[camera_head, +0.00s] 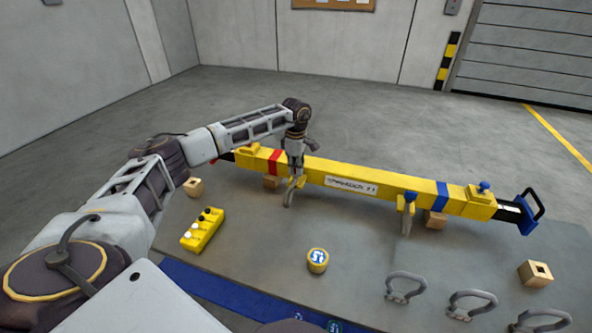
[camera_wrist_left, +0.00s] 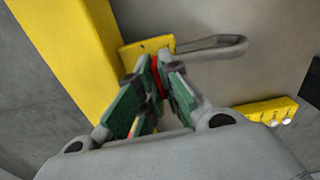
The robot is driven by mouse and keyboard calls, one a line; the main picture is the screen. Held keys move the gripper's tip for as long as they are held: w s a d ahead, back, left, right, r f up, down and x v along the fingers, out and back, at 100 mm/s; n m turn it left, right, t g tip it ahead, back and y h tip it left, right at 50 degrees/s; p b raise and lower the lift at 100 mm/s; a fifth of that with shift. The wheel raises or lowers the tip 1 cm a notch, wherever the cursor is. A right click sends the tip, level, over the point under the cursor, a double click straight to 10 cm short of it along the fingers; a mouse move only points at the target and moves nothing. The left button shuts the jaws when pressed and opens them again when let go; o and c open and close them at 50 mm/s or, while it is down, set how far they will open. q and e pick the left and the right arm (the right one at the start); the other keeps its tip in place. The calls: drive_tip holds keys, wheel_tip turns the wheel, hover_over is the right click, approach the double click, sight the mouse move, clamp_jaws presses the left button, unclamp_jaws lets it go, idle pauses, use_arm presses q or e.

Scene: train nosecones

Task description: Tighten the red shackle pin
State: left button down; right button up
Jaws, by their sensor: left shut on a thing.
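My left gripper (camera_head: 296,172) reaches down at the near side of the yellow spreader beam (camera_head: 395,189), close to the red band. In the left wrist view the fingers (camera_wrist_left: 160,72) are shut on the red shackle pin (camera_wrist_left: 157,78), of which only a thin red strip shows between them. The grey shackle (camera_head: 289,196) hangs under a yellow lug on the beam. It also shows in the left wrist view (camera_wrist_left: 225,48), beside the yellow lug plate (camera_wrist_left: 140,50). The pin's thread and seating are hidden by the fingers. My right gripper is not in view.
A second shackle (camera_head: 406,222) hangs below the blue pin at the beam's right part. A yellow control box (camera_head: 203,229), a round yellow tin (camera_head: 317,261), wooden blocks (camera_head: 535,273) and loose shackles (camera_head: 406,286) lie on the grey table. The table's middle is fairly clear.

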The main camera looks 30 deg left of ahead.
use_arm(q)
drive_tip(key=shift+w+a+r+m, duration=0.1)
drive_tip(key=shift+w+r+m, duration=0.05)
drive_tip(key=shift+r+m, duration=0.2)
idle(0.3)
drive_tip(key=c, duration=1.7)
unclamp_jaws()
drive_tip(key=shift+f, duration=0.1)
drive_tip(key=shift+o, duration=0.5)
drive_tip(key=shift+f, duration=0.15)
wheel_tip(320, 180, up, 12)
drive_tip(key=shift+s, duration=0.2)
